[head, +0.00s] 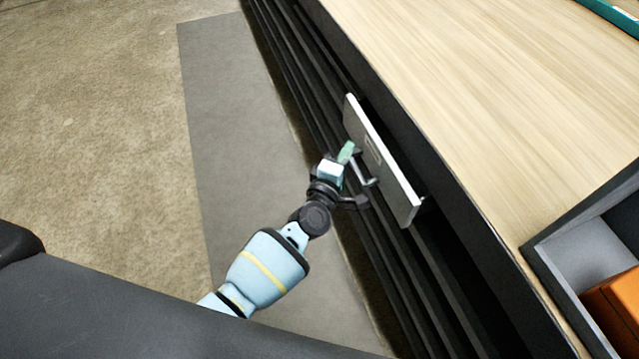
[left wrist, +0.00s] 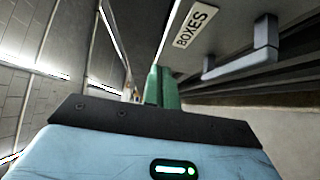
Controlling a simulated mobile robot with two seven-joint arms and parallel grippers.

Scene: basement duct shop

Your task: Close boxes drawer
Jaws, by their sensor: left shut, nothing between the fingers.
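The boxes drawer shows as a light grey front panel (head: 398,187) under the bench top, standing slightly out from the dark bench face. Its label reads BOXES in the left wrist view (left wrist: 194,25). A bar handle (left wrist: 240,63) sticks out from the panel. My left gripper (head: 346,152) is shut and empty, with its green fingertips close to the panel, beside the handle. The fingertips also show in the left wrist view (left wrist: 162,87); I cannot tell whether they touch the panel. The drawer's inside is hidden. My right gripper is out of view.
The wooden bench top (head: 470,90) lies above and right of the drawer. A dark tray (head: 565,255) with an orange thing (head: 615,305) stands on it at lower right. A grey mat (head: 235,130) covers the floor along the bench, and the floor left of it is clear.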

